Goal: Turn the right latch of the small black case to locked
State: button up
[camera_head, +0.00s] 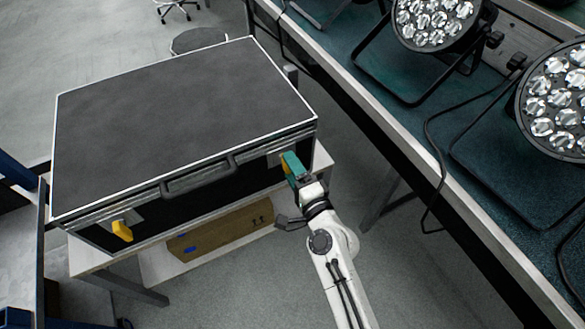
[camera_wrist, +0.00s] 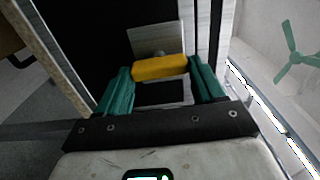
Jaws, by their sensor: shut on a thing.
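The small black case (camera_head: 180,110) lies closed on a light table, its front with two yellow latches towards my arm. My gripper (camera_head: 290,163) is at the right end of that front. In the wrist view the right latch (camera_wrist: 160,67) is a yellow bar on a metal plate. My gripper's teal fingers (camera_wrist: 160,76) are shut on it, one at each end of the bar. In the head view the right latch is mostly hidden by the fingers. The left latch (camera_head: 121,231) is free and points down and slightly right.
A handle (camera_head: 198,178) sits mid-front on the case. A brown box (camera_head: 222,230) lies on the shelf below. At right, a long bench (camera_head: 412,140) carries par cans (camera_head: 437,24) and cables close to my arm. Grey floor is open at the upper left.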

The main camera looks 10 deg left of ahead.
jog(key=shift+d, duration=0.1)
dwell(0.5)
jog(key=o, duration=1)
jog(key=shift+o, duration=0.2)
jog(key=shift+s, duration=0.1)
jog(key=b+v, duration=0.1)
jog(key=v, duration=0.9)
jog(key=shift+s+d+b, duration=0.25)
jog(key=shift+b, duration=0.05)
jog(key=s+d+n+g+h+p, duration=0.8)
jog(key=s+d+g, duration=0.6)
jog(key=s+d, duration=1.1)
jog(key=d+n+h, duration=0.1)
jog(key=n+h, duration=0.1)
jog(key=shift+r+n, duration=0.3)
